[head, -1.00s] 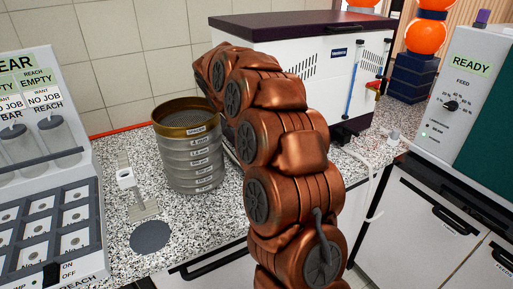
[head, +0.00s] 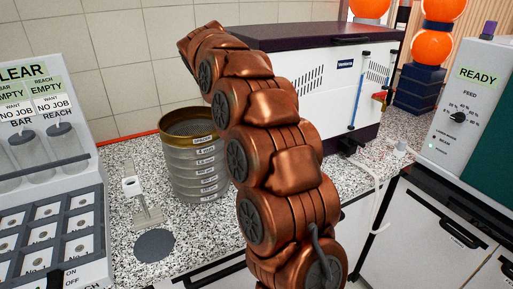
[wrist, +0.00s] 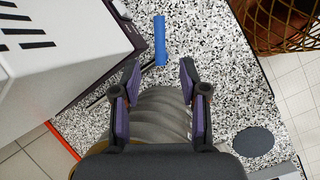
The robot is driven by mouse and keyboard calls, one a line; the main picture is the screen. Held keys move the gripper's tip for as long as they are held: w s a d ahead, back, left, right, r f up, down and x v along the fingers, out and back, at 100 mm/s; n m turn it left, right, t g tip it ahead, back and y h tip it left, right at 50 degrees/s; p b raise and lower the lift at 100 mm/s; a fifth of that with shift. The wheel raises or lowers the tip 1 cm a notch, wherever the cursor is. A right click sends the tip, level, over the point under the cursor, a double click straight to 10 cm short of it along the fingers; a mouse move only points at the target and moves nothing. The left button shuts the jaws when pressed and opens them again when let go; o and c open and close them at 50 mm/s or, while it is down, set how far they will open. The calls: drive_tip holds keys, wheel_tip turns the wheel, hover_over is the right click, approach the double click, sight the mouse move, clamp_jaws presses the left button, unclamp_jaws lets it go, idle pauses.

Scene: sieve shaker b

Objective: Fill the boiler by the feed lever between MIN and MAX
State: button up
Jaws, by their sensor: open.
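A white cabinet with a dark lid (head: 285,65), which looks like the boiler, stands at the back of the counter. A blue upright tube (head: 364,90) and a small red and yellow part (head: 381,96) are on its right end; MIN and MAX marks are not readable. In the wrist view, a blue handle (wrist: 160,40) on a dark rod sticks out beside the white cabinet (wrist: 65,50); it may be the feed lever. My gripper (wrist: 158,76) is open and empty, with the blue handle beyond its fingertips, apart. The head view hides my gripper behind my arm.
A stack of sieves (head: 194,165) stands on the speckled counter (wrist: 225,80), partly below my gripper in the wrist view. A grey disc (head: 154,245) and small stand (head: 140,200) are beside it. A panel (head: 45,150) is left; a READY control box (head: 465,110) is right.

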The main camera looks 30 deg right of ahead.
drive_tip(key=shift+v, duration=1.55)
